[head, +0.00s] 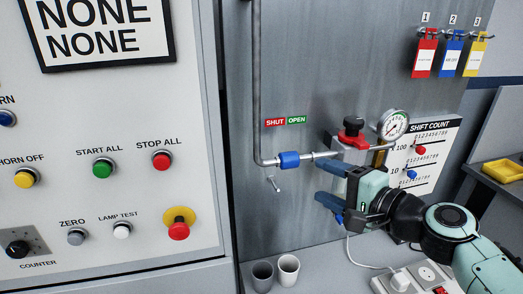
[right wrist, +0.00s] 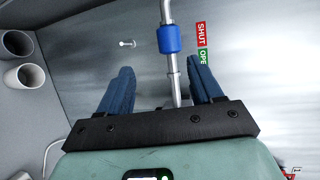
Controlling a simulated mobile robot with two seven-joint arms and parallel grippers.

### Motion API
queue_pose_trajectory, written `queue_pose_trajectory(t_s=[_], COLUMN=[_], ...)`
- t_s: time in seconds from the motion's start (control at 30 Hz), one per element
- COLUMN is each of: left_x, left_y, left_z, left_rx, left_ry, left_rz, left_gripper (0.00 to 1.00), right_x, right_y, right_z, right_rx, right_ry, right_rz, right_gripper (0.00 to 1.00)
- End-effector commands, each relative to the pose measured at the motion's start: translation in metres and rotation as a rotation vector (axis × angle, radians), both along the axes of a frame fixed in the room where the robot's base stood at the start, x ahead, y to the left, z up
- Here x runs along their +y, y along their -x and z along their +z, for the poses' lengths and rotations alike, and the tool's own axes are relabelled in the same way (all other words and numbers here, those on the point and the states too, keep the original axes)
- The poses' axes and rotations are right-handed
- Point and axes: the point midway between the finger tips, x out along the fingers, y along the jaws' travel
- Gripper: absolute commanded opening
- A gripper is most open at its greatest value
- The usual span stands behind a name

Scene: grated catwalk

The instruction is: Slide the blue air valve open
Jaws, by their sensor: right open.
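The blue air valve (head: 289,160) is a blue sleeve on the horizontal grey pipe, just right of the pipe's bend. A red SHUT label (head: 275,122) and a green OPEN label (head: 297,120) are on the panel above it. In the right wrist view the blue sleeve (right wrist: 169,40) is mostly level with the SHUT label (right wrist: 201,35). My right gripper (head: 323,183) is open and empty, to the right of the sleeve and slightly lower. In the right wrist view the bare pipe runs between its blue fingers (right wrist: 161,64), and the sleeve lies beyond the fingertips. My left gripper is out of view.
A pressure gauge (head: 394,125) and a red-knobbed fitting (head: 351,132) sit on the pipe to the right. A small hook (head: 273,184) sticks out below the sleeve. Two cups (head: 288,270) stand on the counter below. A button panel (head: 110,190) fills the left.

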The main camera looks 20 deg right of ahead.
Motion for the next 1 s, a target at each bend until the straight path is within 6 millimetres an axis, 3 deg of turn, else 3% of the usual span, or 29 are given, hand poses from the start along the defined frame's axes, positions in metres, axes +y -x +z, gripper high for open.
queue_pose_trajectory(t_s=[0.17, 0.7, 1.0], left_x=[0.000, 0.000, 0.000], left_y=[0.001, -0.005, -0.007], left_z=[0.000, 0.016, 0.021], left_rx=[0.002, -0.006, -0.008], left_ry=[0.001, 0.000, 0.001], left_rz=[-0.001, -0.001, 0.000], left_gripper=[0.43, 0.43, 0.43], right_x=[0.004, 0.038, 0.045], right_y=[0.001, -0.095, -0.117], right_z=[0.013, -0.003, -0.007], right_rx=[-0.027, -0.024, -0.026], right_ry=[-0.012, -0.013, -0.011], right_rz=[0.008, 0.007, 0.005], right_gripper=[0.65, 0.65, 0.65])
